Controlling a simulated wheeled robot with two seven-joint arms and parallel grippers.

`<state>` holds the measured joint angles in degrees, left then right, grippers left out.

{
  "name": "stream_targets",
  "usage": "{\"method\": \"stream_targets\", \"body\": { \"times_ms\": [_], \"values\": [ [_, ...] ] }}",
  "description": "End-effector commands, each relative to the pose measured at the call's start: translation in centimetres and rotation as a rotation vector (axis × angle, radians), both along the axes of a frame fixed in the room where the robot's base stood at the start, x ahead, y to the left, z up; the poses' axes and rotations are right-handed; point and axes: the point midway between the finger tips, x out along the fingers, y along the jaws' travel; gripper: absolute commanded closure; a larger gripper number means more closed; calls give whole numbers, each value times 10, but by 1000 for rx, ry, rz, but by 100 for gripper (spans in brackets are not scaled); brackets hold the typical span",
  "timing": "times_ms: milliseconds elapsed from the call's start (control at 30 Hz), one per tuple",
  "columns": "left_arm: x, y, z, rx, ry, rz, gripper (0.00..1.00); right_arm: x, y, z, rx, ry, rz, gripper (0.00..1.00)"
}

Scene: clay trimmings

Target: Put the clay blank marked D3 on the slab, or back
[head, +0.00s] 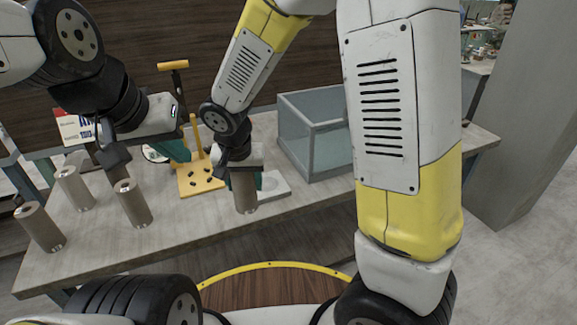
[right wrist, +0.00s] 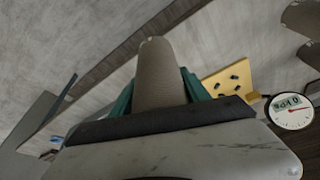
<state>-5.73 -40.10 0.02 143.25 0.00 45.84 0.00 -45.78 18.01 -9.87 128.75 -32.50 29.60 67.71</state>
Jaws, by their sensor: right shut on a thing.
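My right gripper (head: 244,176) is shut on a grey-brown cylindrical clay blank (head: 245,193), with teal fingers on its sides. The blank also shows in the right wrist view (right wrist: 158,75). In the head view it hangs upright in front of a pale flat slab (head: 274,186), which it partly covers; whether they touch is unclear. Three similar blanks, (head: 40,229), (head: 75,189) and (head: 133,204), stand on the left of the table. No D3 mark is readable on any blank. My left gripper (head: 176,150) is above the table behind them; its jaw opening is not clear.
A glass tank (head: 318,147) stands right of the slab. A printed sign (head: 75,129) is at the back left. The table's front strip (head: 185,228) is clear.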

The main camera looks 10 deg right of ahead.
Motion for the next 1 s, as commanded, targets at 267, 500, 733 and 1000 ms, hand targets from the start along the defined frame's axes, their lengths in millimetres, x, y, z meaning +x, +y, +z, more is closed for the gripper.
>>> {"method": "stream_targets", "body": {
  "times_ms": [267, 500, 733, 1000],
  "values": [
    [0, 0, 0, 0, 0, 0, 100, 52, -18, -5, 2, -1, -6, 100],
    [0, 0, 0, 0, 0, 0, 100, 107, -37, -11, 2, -2, -4, 100],
    [0, 0, 0, 0, 0, 0, 100, 135, -47, -12, 2, -3, 1, 100],
    [0, 0, 0, 0, 0, 0, 100, 148, -52, -23, -1, 1, 3, 100]
  ]
}}
